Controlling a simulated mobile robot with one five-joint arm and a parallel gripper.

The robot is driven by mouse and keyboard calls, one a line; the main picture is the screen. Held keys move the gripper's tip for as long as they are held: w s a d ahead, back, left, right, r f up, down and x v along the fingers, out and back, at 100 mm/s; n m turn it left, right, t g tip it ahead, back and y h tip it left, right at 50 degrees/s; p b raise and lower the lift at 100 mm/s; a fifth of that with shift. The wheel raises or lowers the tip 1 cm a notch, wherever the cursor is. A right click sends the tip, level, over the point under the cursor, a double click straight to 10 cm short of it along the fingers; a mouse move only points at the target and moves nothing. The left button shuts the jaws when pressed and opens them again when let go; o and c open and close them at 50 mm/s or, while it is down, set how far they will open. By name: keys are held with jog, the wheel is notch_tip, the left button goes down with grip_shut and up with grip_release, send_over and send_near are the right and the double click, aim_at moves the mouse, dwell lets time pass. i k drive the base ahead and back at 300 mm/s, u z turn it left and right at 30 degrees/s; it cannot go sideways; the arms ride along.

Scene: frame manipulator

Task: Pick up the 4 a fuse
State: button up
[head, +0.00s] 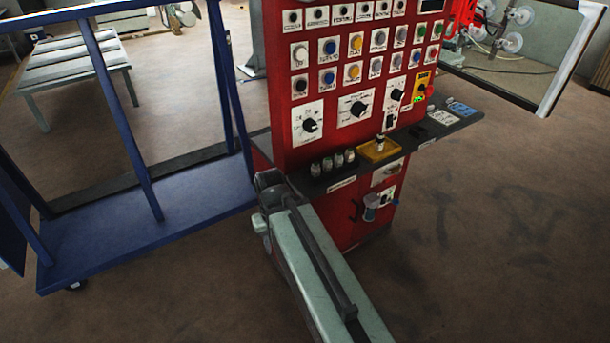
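Several small grey cylinders with pale labels, which look like fuses (327,164), stand upright in a row. They are on the left part of the black shelf (424,140) at the front of the red control panel (278,82). Their labels are too small to read, so I cannot tell which one is the 4 A fuse. Another small upright piece (380,143) stands on a yellow block to their right. My pale green arm reaches up from the bottom to just left of and below the shelf. I cannot see its gripper fingers.
Knobs and buttons cover the panel above the shelf. A blue wheeled frame cart (150,218) stands close on the left. A small blue-and-grey item (371,207) is on the panel front below the shelf. The floor (500,240) at the right is clear.

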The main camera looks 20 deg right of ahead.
aim_at(315, 169)
jog(key=u, duration=3.3)
jog(key=k, duration=1.45)
jog(key=z, duration=0.85)
jog(key=i, duration=1.05)
jog(key=u, duration=0.05)
